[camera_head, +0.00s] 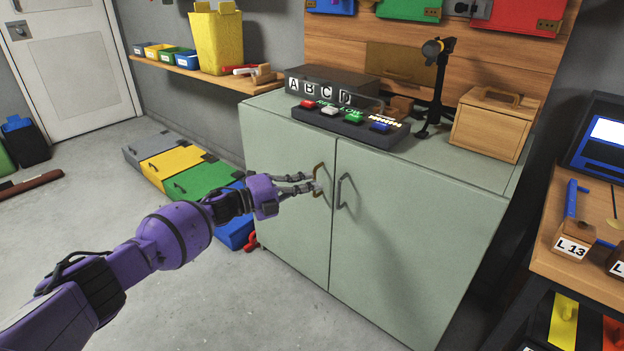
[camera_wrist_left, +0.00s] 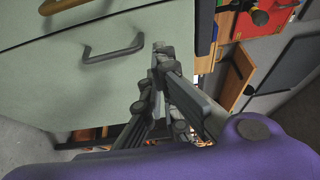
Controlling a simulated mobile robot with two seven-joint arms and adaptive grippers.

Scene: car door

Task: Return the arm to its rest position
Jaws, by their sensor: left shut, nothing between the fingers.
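My left arm is purple and comes in from the lower left of the head view. Its gripper (camera_head: 316,182) is shut and empty, in front of the pale green cabinet (camera_head: 400,235) beside the left door's handle (camera_head: 319,180). I cannot tell from the head view whether the fingers touch the handle. In the left wrist view, the shut fingertips (camera_wrist_left: 160,55) lie to the right of a dark handle (camera_wrist_left: 113,50), with a visible space between. Both cabinet doors look closed. My right gripper is not in view.
A box marked A B C D (camera_head: 325,85), a button panel (camera_head: 345,122), a dark stand (camera_head: 436,85) and a wooden box (camera_head: 495,122) stand on the cabinet. Coloured cases (camera_head: 185,165) lie on the floor at left. A wooden workbench (camera_head: 585,270) stands at right. The floor in front is bare.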

